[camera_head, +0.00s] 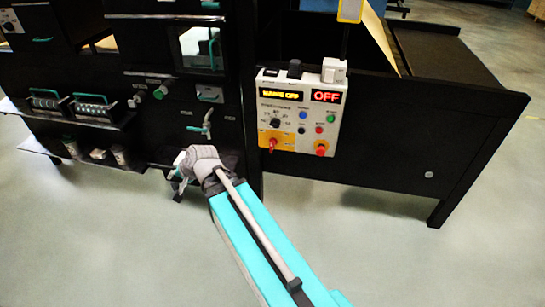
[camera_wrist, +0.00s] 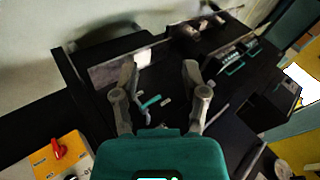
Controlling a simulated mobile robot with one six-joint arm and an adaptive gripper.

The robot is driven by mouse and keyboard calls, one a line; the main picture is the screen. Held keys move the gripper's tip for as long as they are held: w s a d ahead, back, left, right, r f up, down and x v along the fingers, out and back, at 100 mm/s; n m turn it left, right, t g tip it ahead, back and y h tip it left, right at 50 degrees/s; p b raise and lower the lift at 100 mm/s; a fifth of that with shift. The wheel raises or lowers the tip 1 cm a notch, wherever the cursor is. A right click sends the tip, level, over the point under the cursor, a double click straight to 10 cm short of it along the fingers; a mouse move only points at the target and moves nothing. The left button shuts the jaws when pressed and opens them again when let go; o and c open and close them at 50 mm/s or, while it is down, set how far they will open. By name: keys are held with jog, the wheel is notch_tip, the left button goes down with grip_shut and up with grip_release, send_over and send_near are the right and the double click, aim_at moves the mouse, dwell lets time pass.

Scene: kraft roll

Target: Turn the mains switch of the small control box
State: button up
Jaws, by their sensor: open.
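The small control box (camera_head: 298,112) is a pale panel on the black machine frame in the head view. Its lit displays read "MAINS OFF" and "OFF". The mains switch (camera_head: 272,144) is a red rotary handle on a yellow plate at the lower left of the box. In the wrist view the red switch (camera_wrist: 59,148) shows at the lower left, beside my gripper. My gripper (camera_wrist: 159,72) is open with nothing between its fingers. In the head view my gripper (camera_head: 183,172) is left of the box and lower than the switch, apart from it; the wrist partly hides it.
A teal-handled lever (camera_head: 206,125) stands out from the machine close above my wrist. A black shelf with teal-handled parts (camera_head: 78,107) juts out at left. Open floor lies in front.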

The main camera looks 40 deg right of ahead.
jog(key=w+d+f+m+t+h+b, duration=0.3)
jog(key=w+d+m+t+b, duration=0.15)
jog(key=d+m+b, duration=0.4)
jog(key=w+d+f+m+t+h+b, duration=0.3)
jog(key=w+d+m+t+b, duration=0.15)
jog(key=d+m+b, duration=0.45)
jog(key=s+d+f+m+g+h+b, duration=0.2)
jog(key=s+d+f+m+h+b, duration=0.2)
jog(key=d+m, duration=0.4)
jog(key=s+d+f+m+g+h+b, duration=0.2)
jog(key=s+d+f+m+h+b, duration=0.2)
jog(key=m, duration=0.9)
jog(key=d+f+h+b, duration=0.2)
jog(key=d+h+b, duration=0.1)
jog(key=d, duration=0.1)
jog(key=shift+d+f+m+g+h+b, duration=0.3)
jog(key=shift+f+m+g+b, duration=0.05)
jog(key=shift+f+g+b, duration=0.05)
jog(key=shift+w+d, duration=0.1)
jog(key=shift+w, duration=0.05)
